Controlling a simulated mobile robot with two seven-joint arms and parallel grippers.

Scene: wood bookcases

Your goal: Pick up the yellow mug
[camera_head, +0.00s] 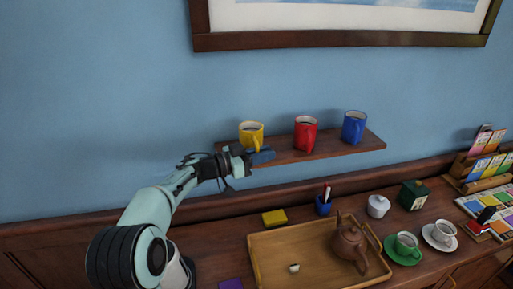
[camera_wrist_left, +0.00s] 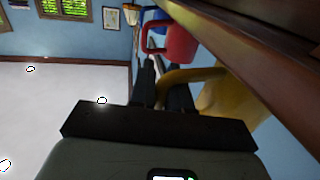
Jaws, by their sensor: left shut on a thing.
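The yellow mug (camera_head: 250,133) stands upright on the narrow wooden wall shelf, at its left end. My left gripper (camera_head: 260,156) reaches up from the lower left, in front of the mug at the shelf's front edge. In the left wrist view the fingers (camera_wrist_left: 160,82) are shut on the mug's handle. The yellow mug's body (camera_wrist_left: 238,98) shows to the right there, partly hidden by the gripper. In the head view the mug looks at shelf height; I cannot tell any small gap beneath it. My right gripper is not in view.
The wooden shelf (camera_head: 345,145) also holds a red mug (camera_head: 306,134) and a blue mug (camera_head: 354,127) to the right. A framed picture (camera_head: 345,40) hangs above. Below are a wooden tray (camera_head: 285,262) with a brown teapot (camera_head: 349,243), cups and a sugar bowl (camera_head: 378,206).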

